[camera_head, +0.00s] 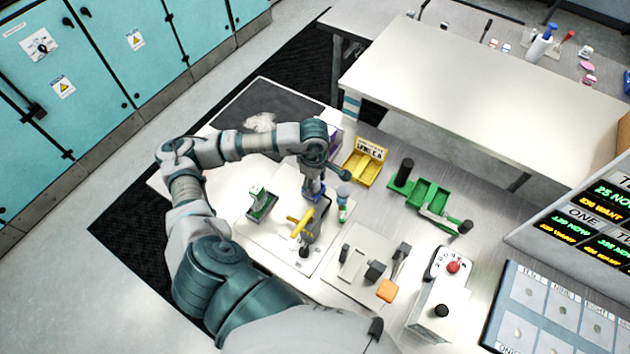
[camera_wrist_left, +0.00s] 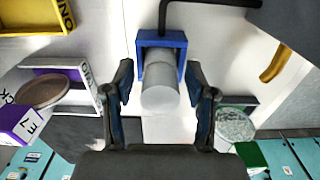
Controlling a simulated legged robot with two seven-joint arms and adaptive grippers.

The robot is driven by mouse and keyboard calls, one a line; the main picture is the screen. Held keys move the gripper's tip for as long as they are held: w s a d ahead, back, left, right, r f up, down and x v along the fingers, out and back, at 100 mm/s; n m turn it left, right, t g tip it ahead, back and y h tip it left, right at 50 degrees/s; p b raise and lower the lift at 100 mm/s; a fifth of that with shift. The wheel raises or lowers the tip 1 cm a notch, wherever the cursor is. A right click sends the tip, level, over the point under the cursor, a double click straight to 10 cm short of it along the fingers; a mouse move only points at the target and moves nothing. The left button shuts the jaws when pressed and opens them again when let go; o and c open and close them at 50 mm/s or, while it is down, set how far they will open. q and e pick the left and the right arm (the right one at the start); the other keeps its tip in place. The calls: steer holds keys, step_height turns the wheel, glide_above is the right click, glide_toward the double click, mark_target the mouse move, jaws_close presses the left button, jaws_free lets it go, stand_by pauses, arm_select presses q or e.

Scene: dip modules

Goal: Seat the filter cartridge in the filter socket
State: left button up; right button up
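A pale grey cylinder (camera_wrist_left: 160,90), which looks like the filter cartridge, shows in the left wrist view. Its upper part is framed by a blue square collar (camera_wrist_left: 176,44), which may be the filter socket; how deep it sits I cannot tell. My left gripper (camera_wrist_left: 161,98) is open, with one finger on each side of the cylinder and visible gaps to it. In the head view my left gripper (camera_head: 314,190) points down over the pale work board (camera_head: 285,240), and the arm and fingers hide most of the cylinder. My right gripper is not in view.
A yellow handle (camera_head: 300,222) stands close to the gripper. A yellow bin (camera_head: 363,165) and green trays (camera_head: 428,192) lie to the right. A small dark-green tray (camera_head: 263,208) is on the left. A red button box (camera_head: 452,266) stands at lower right.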

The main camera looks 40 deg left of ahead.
arm_select(q)
steer(key=shift+a, duration=0.15)
step_height(320, 180, up, 12)
steer(key=shift+r+b, duration=0.15)
steer(key=shift+b, duration=0.15)
